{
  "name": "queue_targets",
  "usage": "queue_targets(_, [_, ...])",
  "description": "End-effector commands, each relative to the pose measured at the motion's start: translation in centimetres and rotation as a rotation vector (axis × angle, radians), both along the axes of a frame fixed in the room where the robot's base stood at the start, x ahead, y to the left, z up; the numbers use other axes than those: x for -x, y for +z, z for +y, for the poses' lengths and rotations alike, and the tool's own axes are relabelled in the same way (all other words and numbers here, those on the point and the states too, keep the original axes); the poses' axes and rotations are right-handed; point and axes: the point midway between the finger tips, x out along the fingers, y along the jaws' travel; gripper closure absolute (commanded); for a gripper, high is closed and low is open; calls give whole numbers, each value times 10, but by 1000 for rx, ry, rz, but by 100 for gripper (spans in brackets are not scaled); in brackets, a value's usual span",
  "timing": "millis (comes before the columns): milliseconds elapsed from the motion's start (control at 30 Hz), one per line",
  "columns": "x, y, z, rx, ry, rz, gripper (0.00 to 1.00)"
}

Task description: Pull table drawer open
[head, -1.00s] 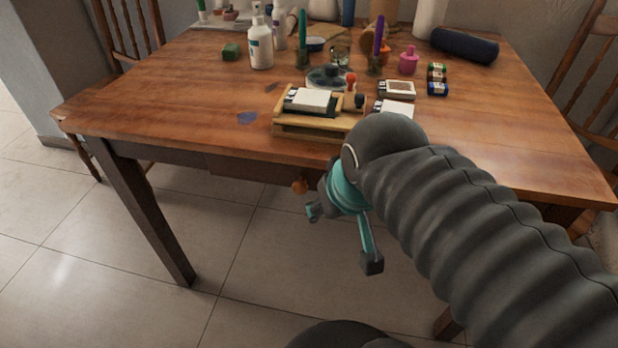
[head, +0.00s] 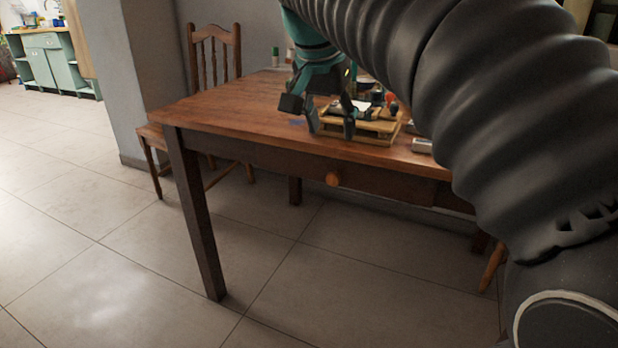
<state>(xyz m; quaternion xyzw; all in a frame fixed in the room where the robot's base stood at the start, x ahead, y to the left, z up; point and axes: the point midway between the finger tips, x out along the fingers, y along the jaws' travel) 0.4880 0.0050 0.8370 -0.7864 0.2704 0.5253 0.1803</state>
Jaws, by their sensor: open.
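The wooden table (head: 215,107) stands ahead, with a drawer (head: 385,182) in its front apron below the top. The drawer front looks flush with the apron. A round orange-brown knob (head: 333,179) sticks out from the drawer front. My gripper (head: 318,122), teal and dark grey, is raised above the table's front edge, above and slightly left of the knob and apart from it. Its fingers are spread and nothing shows between them. My arm hides the right part of the table and drawer.
A wooden tray (head: 372,136) with small items sits on the tabletop right behind my gripper. A wooden chair (head: 216,52) stands at the table's left far side. The tiled floor (head: 110,240) in front and to the left is clear.

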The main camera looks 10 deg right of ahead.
Motion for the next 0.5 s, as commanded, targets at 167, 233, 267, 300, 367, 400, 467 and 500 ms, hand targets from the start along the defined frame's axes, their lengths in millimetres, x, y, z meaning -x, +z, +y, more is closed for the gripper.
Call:
queue_targets(167, [-5, -20, 9, 0, 27, 3, 46])
queue_targets(233, [-9, -32, 9, 0, 33, 3, 46])
queue_targets(267, [-11, -37, 8, 1, 35, 3, 46])
queue_targets(300, [-13, -44, 7, 0, 36, 4, 46])
queue_targets(367, [-16, -55, 5, 0, 36, 3, 46])
queue_targets(400, [-18, -62, 3, 0, 36, 4, 46])
queue_targets(467, [-22, -72, 0, 0, 35, 3, 46])
queue_targets(500, [-24, -79, -2, 0, 35, 3, 46])
